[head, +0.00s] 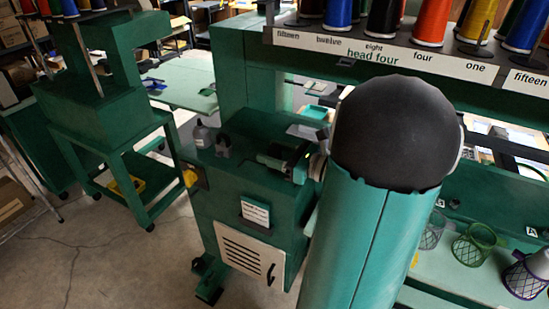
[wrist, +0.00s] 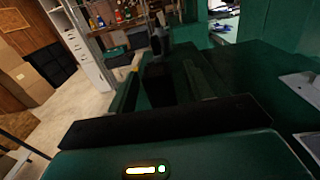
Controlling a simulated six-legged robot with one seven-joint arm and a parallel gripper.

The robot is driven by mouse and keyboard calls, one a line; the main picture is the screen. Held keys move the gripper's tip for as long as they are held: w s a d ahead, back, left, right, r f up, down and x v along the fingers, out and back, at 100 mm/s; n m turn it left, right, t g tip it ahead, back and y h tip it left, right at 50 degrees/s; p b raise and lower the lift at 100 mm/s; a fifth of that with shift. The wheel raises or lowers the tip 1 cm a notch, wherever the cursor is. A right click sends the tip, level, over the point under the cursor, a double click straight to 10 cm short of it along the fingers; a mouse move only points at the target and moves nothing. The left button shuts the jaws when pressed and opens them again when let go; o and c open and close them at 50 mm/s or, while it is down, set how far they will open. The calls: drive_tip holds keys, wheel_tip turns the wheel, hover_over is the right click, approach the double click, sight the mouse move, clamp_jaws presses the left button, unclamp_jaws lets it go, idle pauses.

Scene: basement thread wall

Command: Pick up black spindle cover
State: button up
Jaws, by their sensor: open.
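A small dark piece (head: 222,145), which may be the black spindle cover, stands on top of the green cabinet (head: 235,195) in the head view, just right of a grey bottle. In the wrist view a dark block (wrist: 157,82) sits ahead on the green surface; I cannot tell whether it is the same piece. My gripper (head: 275,160) is open, low over the right part of the cabinet top, right of the dark piece and apart from it. My arm hides what lies behind it.
The grey bottle (head: 203,136) stands close to the dark piece; a dark bottle shape also shows in the wrist view (wrist: 160,39). Thread cones (head: 432,22) line a rack above right. A green cart (head: 125,165) stands left. Wire-mesh cups (head: 474,245) stand lower right. Floor shows at left.

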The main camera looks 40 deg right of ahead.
drive_tip(key=shift+c, duration=0.4)
drive_tip(key=c, duration=1)
